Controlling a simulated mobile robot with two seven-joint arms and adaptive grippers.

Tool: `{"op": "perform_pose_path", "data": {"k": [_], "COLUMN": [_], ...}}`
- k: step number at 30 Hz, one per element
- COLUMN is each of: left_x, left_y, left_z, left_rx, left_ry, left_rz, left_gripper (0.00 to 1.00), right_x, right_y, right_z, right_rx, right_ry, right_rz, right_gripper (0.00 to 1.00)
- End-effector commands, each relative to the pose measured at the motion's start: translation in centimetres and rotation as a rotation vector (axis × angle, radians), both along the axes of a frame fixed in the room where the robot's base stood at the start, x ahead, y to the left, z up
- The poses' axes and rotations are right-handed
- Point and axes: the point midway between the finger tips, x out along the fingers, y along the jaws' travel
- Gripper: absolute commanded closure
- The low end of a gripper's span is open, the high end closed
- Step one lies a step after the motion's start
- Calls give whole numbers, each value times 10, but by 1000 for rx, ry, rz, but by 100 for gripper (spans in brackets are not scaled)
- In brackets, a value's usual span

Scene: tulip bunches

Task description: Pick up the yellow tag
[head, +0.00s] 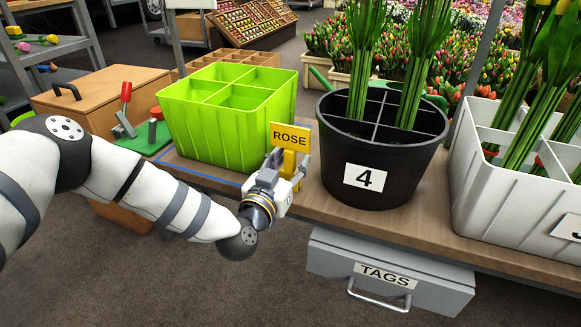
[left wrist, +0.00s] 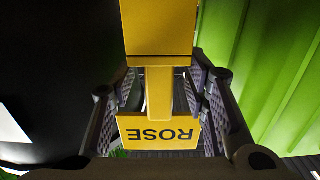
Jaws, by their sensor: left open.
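The yellow tag (head: 290,136), marked ROSE, stands upright at the table's front between the green bucket and the black bucket. In the left wrist view the tag's ROSE plate (left wrist: 158,133) appears upside down, with its yellow stem (left wrist: 159,95) and a wider yellow block (left wrist: 158,28) above. My left gripper (head: 287,168) is at the tag's lower part in the head view. In the left wrist view its open fingers (left wrist: 168,90) lie on both sides of the stem. A dark gap shows at the left of the stem. My right gripper is not in view.
The bright green divided bucket (head: 215,130) is empty and close at the left. The black bucket (head: 325,150) marked 4 holds tulip bunches close at the right. A white crate (head: 500,195) stands further right. A grey TAGS drawer (head: 430,290) hangs below the table.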

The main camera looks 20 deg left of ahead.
Motion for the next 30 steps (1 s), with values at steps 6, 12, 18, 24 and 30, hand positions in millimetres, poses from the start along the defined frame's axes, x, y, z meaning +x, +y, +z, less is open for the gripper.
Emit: {"op": "perform_pose_path", "data": {"k": [6,12,18,24,30], "left_x": [-1,-1,-1,-3,-50], "left_y": [0,0,0,-1,0], "left_z": [0,0,4,42,103], "left_rx": [0,-1,-1,-1,-2], "left_ry": [0,0,0,-5,-8], "left_rz": [0,0,0,-1,-3], "left_gripper": [97,100,100,100,100], "right_x": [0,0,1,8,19], "right_y": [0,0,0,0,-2], "right_z": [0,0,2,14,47], "right_rx": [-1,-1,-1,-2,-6], "right_ry": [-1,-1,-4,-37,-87], "right_rz": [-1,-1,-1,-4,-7], "right_gripper": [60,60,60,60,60]}}
